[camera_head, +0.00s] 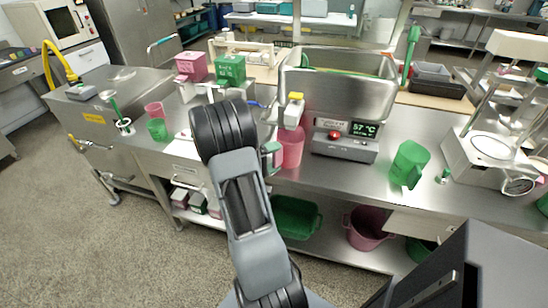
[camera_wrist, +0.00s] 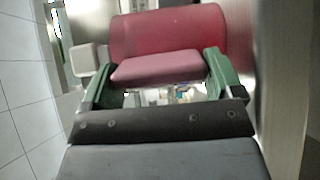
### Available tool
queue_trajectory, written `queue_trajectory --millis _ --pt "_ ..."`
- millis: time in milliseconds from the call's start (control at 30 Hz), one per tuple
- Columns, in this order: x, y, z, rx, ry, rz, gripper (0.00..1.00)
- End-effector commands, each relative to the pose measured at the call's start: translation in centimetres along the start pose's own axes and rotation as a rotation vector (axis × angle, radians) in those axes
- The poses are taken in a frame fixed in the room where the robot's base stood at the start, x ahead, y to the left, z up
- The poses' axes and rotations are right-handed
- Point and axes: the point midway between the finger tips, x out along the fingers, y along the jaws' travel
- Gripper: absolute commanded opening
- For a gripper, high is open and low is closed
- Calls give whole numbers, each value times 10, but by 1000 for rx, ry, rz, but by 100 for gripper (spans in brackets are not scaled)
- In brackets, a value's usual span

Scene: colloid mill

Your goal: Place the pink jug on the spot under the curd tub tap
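The pink jug (camera_head: 291,150) is upright just left of the display box, beneath the tap (camera_head: 294,108) at the left side of the steel curd tub (camera_head: 338,95). I cannot tell whether its base touches the counter. My gripper (camera_head: 271,156) is at the jug's left side, partly behind my arm. In the wrist view the jug (camera_wrist: 168,30) fills the top middle, with its handle (camera_wrist: 160,68) between the green fingers of my gripper (camera_wrist: 160,72). The fingers meet the handle on both sides. The spot under the tap is hidden by the jug.
A box with a display (camera_head: 346,142) stands right of the jug. A green jug (camera_head: 410,165) is further right, beside a scale (camera_head: 490,150). Bins (camera_head: 368,227) sit on the lower shelf.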

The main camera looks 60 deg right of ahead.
Motion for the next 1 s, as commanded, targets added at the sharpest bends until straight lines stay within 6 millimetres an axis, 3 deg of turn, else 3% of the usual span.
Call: queue_trajectory --millis 133,467,1000 --pt "-1 0 0 0 2 -1 100" --pt "-2 6 -1 -1 3 -1 100" --pt "-97 3 -1 0 7 -1 100"
